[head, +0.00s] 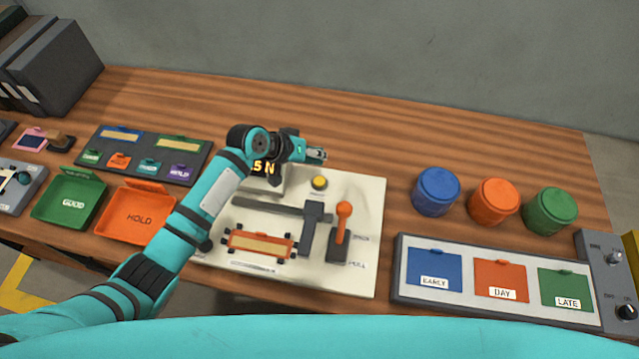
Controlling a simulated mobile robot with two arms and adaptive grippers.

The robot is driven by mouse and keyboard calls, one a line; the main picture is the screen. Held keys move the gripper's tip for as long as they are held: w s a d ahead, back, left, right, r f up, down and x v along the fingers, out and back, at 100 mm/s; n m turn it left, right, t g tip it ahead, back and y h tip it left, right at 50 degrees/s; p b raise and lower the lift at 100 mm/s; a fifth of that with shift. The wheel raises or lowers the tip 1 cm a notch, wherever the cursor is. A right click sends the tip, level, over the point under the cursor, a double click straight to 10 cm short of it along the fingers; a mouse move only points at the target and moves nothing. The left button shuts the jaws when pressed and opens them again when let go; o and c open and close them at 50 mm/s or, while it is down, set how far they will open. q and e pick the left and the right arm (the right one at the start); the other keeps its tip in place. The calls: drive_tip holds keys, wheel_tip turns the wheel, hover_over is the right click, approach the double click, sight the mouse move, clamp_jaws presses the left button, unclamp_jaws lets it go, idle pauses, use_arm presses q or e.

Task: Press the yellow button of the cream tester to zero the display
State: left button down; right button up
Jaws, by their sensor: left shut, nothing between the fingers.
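The cream tester (356,200) is a flat panel in the middle of the wooden table. Its yellow button (319,182) stands near the panel's upper middle and shows uncovered. The dark display (264,170) is left of the button; its yellow characters read "5 N" at the right end, and my left arm hides the rest. My left gripper (318,155) is shut and empty, apart from the button and just beyond it in the picture. My right gripper is not in view.
An orange-knobbed lever (343,210) and a grey clamp (311,227) stand on the tester near the button. An orange-framed piece (260,244) lies at its front. Blue (437,192), orange (493,202) and green (550,211) canisters stand at right.

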use_arm(q)
drive_tip(key=b, duration=0.4)
hover_over(318, 179)
wheel_tip(318, 179, down, 5)
drive_tip(key=shift+w+f, duration=0.1)
drive_tip(key=shift+f, duration=0.4)
idle(0.5)
drive_tip(key=shift+f, duration=0.4)
drive_tip(key=shift+f+b, duration=0.45)
drive_tip(key=shift+f, duration=0.1)
idle(0.9)
drive_tip(key=shift+r, duration=0.15)
drive_tip(key=shift+r+p, duration=0.8)
drive_tip(key=shift+p, duration=0.15)
